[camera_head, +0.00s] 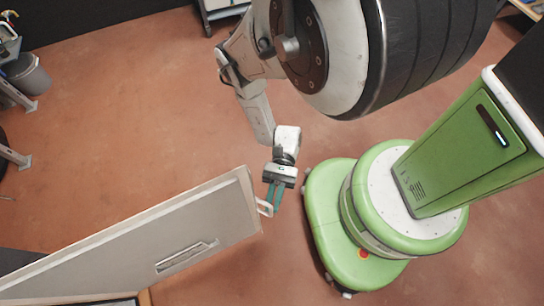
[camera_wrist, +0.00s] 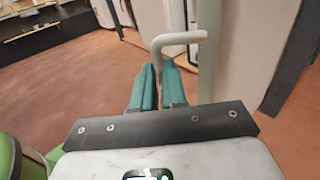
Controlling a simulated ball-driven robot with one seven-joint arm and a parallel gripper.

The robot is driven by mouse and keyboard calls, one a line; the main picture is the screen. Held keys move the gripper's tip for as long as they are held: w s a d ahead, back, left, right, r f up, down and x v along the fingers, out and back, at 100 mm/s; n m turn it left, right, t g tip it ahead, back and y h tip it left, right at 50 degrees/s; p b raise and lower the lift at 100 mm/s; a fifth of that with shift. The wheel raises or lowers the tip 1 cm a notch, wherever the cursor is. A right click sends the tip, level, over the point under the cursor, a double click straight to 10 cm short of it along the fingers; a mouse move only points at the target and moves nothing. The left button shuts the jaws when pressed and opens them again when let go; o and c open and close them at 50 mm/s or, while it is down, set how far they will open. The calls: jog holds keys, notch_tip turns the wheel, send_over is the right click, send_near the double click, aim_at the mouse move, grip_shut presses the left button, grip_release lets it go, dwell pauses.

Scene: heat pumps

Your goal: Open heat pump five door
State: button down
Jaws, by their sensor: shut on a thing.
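The heat pump door (camera_head: 120,238) is a pale grey panel at the lower left of the head view, with a long recessed slot on its face. A small light bar handle (camera_head: 265,207) sits at its right end. My gripper (camera_head: 272,202) has teal fingers and is shut on the handle. In the wrist view the handle (camera_wrist: 180,39) is a bent grey bar running between the teal fingers of my gripper (camera_wrist: 160,70). The door's edge (camera_wrist: 226,60) stands just right of them. Which pump number this is cannot be read.
My green base stands right of the door's handle end. A grey bin (camera_head: 27,74) and metal racks are at the far left. A wheeled cart (camera_head: 222,10) is at the top. The brown floor (camera_head: 130,120) between is clear. A cabinet edge (camera_head: 143,297) shows at the bottom.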

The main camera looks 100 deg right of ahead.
jog(key=c, duration=1.4)
grip_release()
jog(key=shift+w, duration=0.25)
jog(key=shift+c, duration=0.2)
jog(key=b+v, duration=0.2)
jog(key=v, duration=0.8)
jog(key=shift+s+d, duration=0.15)
jog(key=shift+d, duration=0.2)
jog(key=shift+s, duration=0.1)
